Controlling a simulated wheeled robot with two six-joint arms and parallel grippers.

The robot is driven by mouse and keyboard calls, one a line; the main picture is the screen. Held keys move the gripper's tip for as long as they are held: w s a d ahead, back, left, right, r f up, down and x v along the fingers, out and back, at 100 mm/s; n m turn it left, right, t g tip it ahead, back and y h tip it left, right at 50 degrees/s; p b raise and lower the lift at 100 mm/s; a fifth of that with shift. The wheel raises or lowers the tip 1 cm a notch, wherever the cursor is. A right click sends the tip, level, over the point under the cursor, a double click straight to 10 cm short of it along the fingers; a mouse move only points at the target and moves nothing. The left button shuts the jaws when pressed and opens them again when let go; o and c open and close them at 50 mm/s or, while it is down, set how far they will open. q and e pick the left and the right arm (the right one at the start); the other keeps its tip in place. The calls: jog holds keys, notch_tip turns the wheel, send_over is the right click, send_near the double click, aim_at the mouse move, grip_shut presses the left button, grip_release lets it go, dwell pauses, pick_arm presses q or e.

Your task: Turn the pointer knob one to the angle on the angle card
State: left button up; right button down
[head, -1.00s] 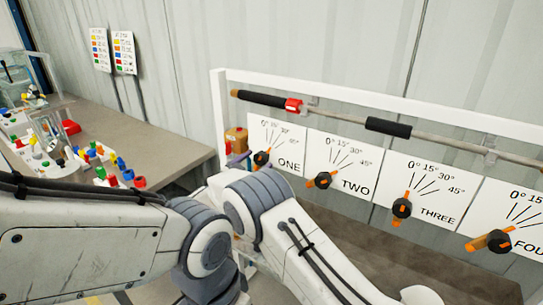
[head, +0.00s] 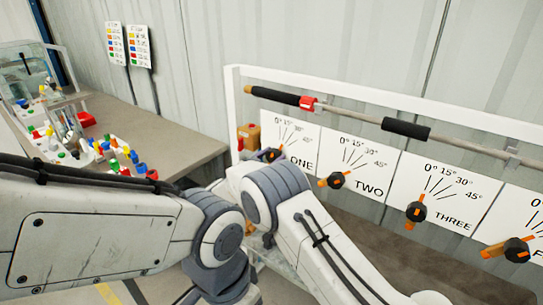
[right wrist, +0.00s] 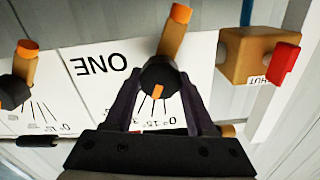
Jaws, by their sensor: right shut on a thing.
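Pointer knob one (right wrist: 160,72), a black hub with an orange bar, sits on the white dial card (right wrist: 120,62) marked ONE. My right gripper (right wrist: 158,88) is shut on its black hub, one dark finger on each side. In the right wrist view the card is upside down; the long orange end leans up and slightly right, and a short orange tip lies toward the scale lines. Knob one (head: 268,155) also shows in the head view above my right arm, which hides the gripper there. My left gripper is not in view.
Knobs two (head: 336,180), three (head: 416,212) and four (head: 516,250) stand in a row to the right. A pipe with black sleeves (head: 406,130) runs above. A brown block with a red part (right wrist: 262,58) is beside card ONE. A bench (head: 150,135) with colourful parts stands left.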

jog(key=shift+n, duration=0.9)
jog(key=shift+c, duration=1.1)
grip_release()
jog(key=shift+a, duration=0.1)
